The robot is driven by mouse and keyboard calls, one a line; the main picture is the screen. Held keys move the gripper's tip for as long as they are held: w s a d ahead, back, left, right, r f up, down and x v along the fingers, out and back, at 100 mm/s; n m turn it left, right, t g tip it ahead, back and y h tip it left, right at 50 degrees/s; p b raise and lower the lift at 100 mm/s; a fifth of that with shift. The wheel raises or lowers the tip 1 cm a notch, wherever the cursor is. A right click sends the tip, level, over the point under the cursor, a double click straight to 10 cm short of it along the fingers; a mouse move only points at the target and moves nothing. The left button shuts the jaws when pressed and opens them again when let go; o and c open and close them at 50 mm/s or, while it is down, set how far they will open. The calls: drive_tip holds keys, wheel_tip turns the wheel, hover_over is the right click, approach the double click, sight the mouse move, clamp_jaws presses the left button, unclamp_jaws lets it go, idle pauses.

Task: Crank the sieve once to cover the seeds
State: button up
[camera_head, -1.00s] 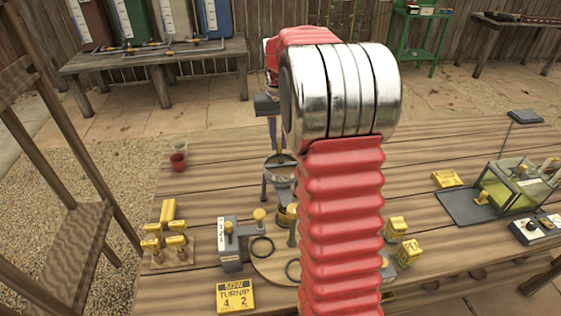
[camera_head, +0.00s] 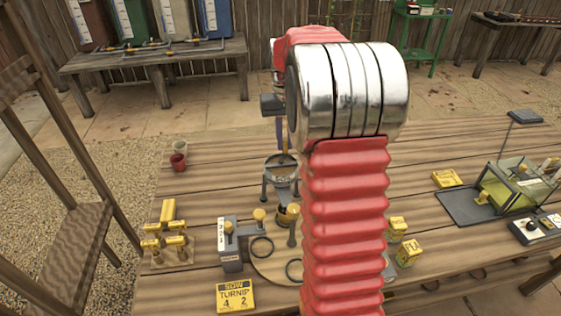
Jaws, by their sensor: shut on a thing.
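The sieve (camera_head: 281,178) is a grey, round-topped device on legs, standing on the wooden table left of my red arm. A yellow-and-dark part (camera_head: 285,216) sits under the sieve, above a round tan board (camera_head: 264,262). Any seeds are hidden or too small to tell.
A grey device with a yellow knob (camera_head: 231,245) stands front left of the sieve. A yellow "SOW TURNIP 4 2" sign (camera_head: 235,296) is at the front. Yellow-topped tools (camera_head: 167,240) and a red cup (camera_head: 178,162) are left. A clear yellow-green box (camera_head: 515,190) is right.

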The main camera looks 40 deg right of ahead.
drive_tip(key=shift+s+d, duration=0.1)
drive_tip(key=shift+s, duration=0.05)
drive_tip(key=shift+s+d, duration=0.15)
drive_tip(key=shift+s, duration=0.35)
idle(0.3)
drive_tip(key=shift+s, duration=0.1)
drive_tip(key=shift+s, duration=0.6)
drive_tip(key=shift+s, duration=0.1)
drive_tip(key=shift+s+a, duration=0.3)
drive_tip(key=shift+s, duration=0.2)
drive_tip(key=shift+s+a, duration=0.1)
idle(0.4)
